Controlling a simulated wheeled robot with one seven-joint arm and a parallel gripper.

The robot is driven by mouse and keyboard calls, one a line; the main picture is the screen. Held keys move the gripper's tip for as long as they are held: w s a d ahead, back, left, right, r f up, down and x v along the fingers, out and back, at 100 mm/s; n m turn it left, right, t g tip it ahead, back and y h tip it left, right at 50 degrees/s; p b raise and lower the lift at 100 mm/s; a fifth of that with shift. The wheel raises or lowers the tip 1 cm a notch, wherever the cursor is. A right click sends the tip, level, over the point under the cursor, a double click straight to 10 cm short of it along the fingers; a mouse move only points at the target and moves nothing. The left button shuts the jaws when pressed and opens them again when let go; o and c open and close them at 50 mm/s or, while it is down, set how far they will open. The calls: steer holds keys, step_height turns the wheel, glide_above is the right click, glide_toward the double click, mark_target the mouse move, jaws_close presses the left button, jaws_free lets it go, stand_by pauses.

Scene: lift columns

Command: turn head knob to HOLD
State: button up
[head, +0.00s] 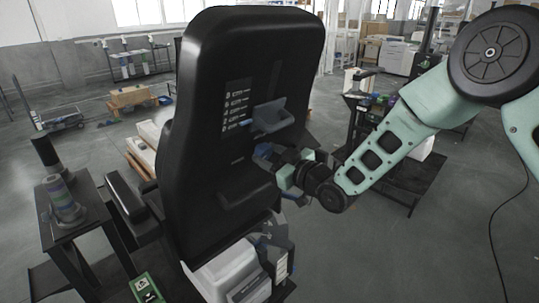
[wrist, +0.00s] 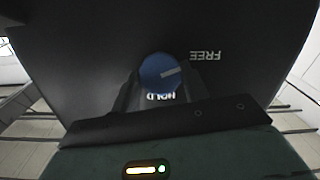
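The blue head knob (wrist: 160,74) sits on a dark panel (wrist: 80,50) in the wrist view. Its pale pointer line points right and slightly up, toward the upside-down FREE label (wrist: 205,56). The upside-down HOLD label (wrist: 160,96) is just below the knob, partly covered. My gripper (wrist: 158,92) has its dark fingers apart, one at each lower side of the knob. I cannot tell if they touch it. In the head view my gripper (head: 266,154) is at the tall black column back (head: 215,170), below a grey-blue bracket (head: 270,115); the knob is not clear there.
A numbered scale (head: 238,103) is on the black back. A dark side table (head: 75,215) with a striped cylinder (head: 63,200) stands at left. A white box (head: 232,275) is below. A dark cart (head: 405,175) stands behind my arm.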

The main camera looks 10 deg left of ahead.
steer(key=c, duration=0.4)
steer(key=shift+b, duration=0.3)
steer(key=m+b, duration=0.1)
steer(key=m+g+y+b, duration=0.1)
steer(key=b, duration=0.1)
steer(key=shift+w+d+f, duration=0.1)
steer(key=shift+w+f, duration=0.05)
steer(key=shift+f, duration=0.1)
steer(key=m+g+y+b, duration=0.1)
steer(key=m+b, duration=0.1)
steer(key=m+g+y+b, duration=0.1)
steer(key=m, duration=0.2)
steer(key=shift+w+b, duration=0.15)
steer(key=shift+b, duration=0.25)
steer(key=m+b, duration=0.1)
steer(key=m+y+b, duration=0.1)
steer(key=m, duration=0.1)
steer(key=m+y, duration=0.1)
steer(key=m, duration=0.1)
steer(key=shift+f+g+b, duration=0.25)
steer(key=shift+g+b, duration=0.05)
steer(key=shift+b, duration=0.1)
steer(key=m+y+b, duration=0.1)
steer(key=m+b, duration=0.1)
steer(key=m, duration=0.1)
steer(key=shift+f+m, duration=0.1)
steer(key=shift+m, duration=0.3)
steer(key=shift+m+t+y+b, duration=0.3)
steer(key=shift+m+t+b, duration=0.1)
steer(key=shift+m, duration=0.5)
